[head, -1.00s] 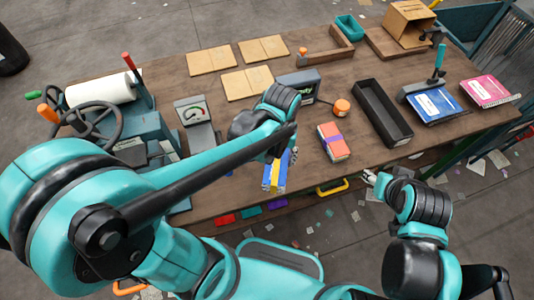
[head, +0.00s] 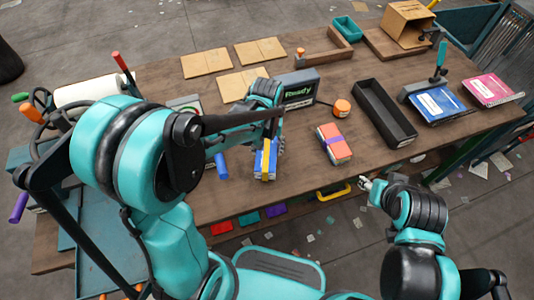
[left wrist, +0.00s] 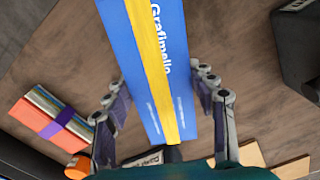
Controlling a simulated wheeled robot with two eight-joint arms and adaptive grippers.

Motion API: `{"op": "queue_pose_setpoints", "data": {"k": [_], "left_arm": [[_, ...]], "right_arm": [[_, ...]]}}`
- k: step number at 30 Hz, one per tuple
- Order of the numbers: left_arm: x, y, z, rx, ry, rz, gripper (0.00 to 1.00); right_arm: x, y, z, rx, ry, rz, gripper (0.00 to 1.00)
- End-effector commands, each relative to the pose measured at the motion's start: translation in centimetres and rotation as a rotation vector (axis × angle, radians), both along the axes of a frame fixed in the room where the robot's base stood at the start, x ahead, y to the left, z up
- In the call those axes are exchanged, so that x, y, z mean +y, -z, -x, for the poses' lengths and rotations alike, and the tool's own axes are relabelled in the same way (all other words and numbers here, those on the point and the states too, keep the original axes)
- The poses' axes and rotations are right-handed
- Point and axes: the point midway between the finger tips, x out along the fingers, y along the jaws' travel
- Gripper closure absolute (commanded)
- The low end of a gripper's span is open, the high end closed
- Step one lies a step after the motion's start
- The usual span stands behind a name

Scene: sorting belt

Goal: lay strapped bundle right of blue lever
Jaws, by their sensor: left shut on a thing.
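A blue bundle with a yellow strap (head: 262,168) is gripped by my left gripper (head: 266,148), which reaches down over the table's near edge. In the left wrist view the bundle (left wrist: 182,62) stands between the two fingers, with white lettering on its blue face. I cannot tell whether its lower end touches the table. A blue lever handle (head: 220,164) stands just left of the bundle, its base hidden by my left arm. My right gripper (head: 364,183) is off the table's front edge, away from the bundle; its finger gap is too small to judge.
An orange bundle with a purple strap (head: 334,143) lies to the right, near an orange knob (head: 342,107) and a black tray (head: 384,113). A "Ready" display (head: 298,93) stands behind my gripper. Bare tabletop (head: 303,160) lies between the two bundles.

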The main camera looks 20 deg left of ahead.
Motion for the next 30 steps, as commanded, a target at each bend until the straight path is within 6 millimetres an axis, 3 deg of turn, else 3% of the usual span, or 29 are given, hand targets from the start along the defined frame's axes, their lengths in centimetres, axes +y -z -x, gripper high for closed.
{"op": "queue_pose_setpoints", "data": {"k": [4, 16, 17, 19, 30], "left_arm": [[0.0, 2.6, 0.0, 0.0, 0.0, 0.0, 0.94], [0.0, 3.1, 0.0, 0.0, 0.0, 0.0, 0.94], [0.0, 3.1, 0.0, 0.0, 0.0, 0.0, 0.41], [0.0, 3.0, 0.0, 0.0, 0.0, 0.0, 0.23], [0.0, 2.7, 0.0, 0.0, 0.0, 0.0, 0.23]], "right_arm": [[0.0, 1.6, 0.0, 0.0, 0.0, 0.0, 0.54], [0.0, 1.8, 0.0, 0.0, 0.0, 0.0, 0.54], [0.0, 1.8, 0.0, 0.0, 0.0, 0.0, 0.54], [0.0, 1.7, 0.0, 0.0, 0.0, 0.0, 0.54], [0.0, 1.4, 0.0, 0.0, 0.0, 0.0, 0.54]]}}
